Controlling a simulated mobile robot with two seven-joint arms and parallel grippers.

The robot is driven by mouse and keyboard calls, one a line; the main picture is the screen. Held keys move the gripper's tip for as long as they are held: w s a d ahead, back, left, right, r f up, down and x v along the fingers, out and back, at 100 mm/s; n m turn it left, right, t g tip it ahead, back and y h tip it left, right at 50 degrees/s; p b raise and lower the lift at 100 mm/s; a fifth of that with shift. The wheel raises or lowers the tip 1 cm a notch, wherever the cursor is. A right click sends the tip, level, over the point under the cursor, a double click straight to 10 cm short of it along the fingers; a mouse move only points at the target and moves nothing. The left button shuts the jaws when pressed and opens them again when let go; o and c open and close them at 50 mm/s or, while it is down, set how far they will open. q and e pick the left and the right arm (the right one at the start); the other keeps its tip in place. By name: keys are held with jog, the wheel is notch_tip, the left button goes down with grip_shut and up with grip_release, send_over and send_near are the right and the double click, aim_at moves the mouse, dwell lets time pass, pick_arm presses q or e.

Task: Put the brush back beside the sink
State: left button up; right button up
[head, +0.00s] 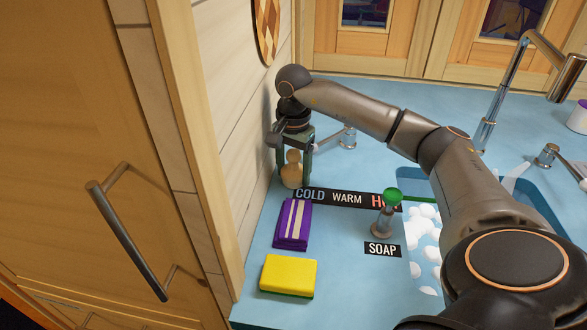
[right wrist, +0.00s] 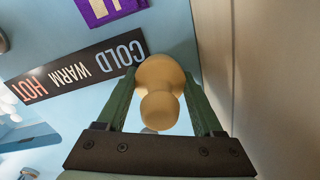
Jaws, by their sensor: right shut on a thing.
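The brush (head: 291,170), of which a pale wooden rounded knob shows, is upright at the counter beside the left wall. My right gripper (head: 296,152) points down over it and is shut on it. In the right wrist view the brush (right wrist: 158,92) sits between the two green fingers. I cannot tell whether its base touches the counter. The sink (head: 548,204), a blue basin with white suds, lies to the right, partly hidden by my right arm. My left gripper is not in view.
A COLD WARM HOT label (head: 347,198) lies just right of the brush. A purple striped packet (head: 292,223) and a yellow sponge (head: 288,274) lie nearer. A green-topped soap pump (head: 386,214) and a tall faucet (head: 497,95) stand by the sink. The wall is close on the left.

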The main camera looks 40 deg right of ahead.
jog(key=shift+f, duration=0.1)
jog(key=o, duration=1)
jog(key=shift+o, duration=0.2)
notch_tip(320, 180, up, 12)
jog(key=shift+r+p, duration=0.2)
jog(key=shift+p, duration=0.5)
jog(key=shift+f, duration=0.1)
